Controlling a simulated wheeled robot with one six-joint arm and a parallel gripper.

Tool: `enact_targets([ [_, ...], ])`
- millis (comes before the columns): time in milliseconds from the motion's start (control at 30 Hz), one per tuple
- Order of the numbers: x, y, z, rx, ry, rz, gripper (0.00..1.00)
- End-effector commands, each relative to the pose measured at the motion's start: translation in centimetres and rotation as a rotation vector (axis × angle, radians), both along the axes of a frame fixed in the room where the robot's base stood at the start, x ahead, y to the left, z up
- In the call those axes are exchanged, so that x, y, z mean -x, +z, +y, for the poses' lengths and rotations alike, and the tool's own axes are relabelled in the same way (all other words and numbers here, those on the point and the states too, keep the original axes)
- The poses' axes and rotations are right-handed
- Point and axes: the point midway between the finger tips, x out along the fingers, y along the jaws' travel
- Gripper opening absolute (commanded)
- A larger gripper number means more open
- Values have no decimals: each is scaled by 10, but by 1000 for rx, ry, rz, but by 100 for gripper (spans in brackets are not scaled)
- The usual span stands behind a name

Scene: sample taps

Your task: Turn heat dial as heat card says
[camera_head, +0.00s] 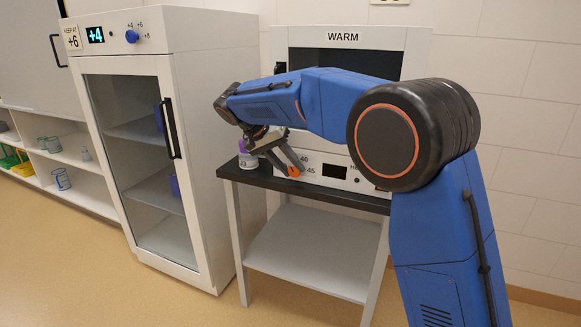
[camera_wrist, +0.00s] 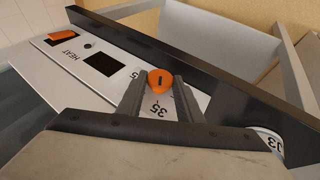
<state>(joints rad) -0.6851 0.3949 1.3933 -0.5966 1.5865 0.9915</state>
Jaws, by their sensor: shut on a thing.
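The orange heat dial (camera_wrist: 160,78) sits between the two fingertips of my gripper (camera_wrist: 159,84) in the wrist view, and the gripper is shut on it. A short dark mark shows on its face. The numbers 35 and part of another ending in 5 are printed near it. In the head view the dial (camera_head: 293,171) is on the front panel of the warmer (camera_head: 343,36), by the marks 40 and 45, with my gripper (camera_head: 283,158) on it. The word HEAT (camera_wrist: 73,55) is on the panel. I cannot make out a heat card; my arm hides part of the panel.
A jar (camera_head: 248,160) with a purple lid stands on the dark table (camera_head: 235,174), close left of my gripper. A fridge (camera_head: 190,50) stands left, with a KEEP AT +6 card (camera_head: 73,38), a +4 display (camera_head: 95,34) and a blue knob (camera_head: 132,36). Shelves are far left.

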Motion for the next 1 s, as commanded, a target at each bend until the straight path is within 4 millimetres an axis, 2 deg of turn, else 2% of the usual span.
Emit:
enact_targets([
  [433, 0, -2, 0, 11, -1, 6, 10],
  [467, 0, -2, 0, 11, -1, 6, 35],
  [533, 0, -2, 0, 11, -1, 6, 50],
  [867, 0, 0, 1, 9, 0, 4, 50],
  [1000, 3, 9, 8, 9, 0, 3, 50],
])
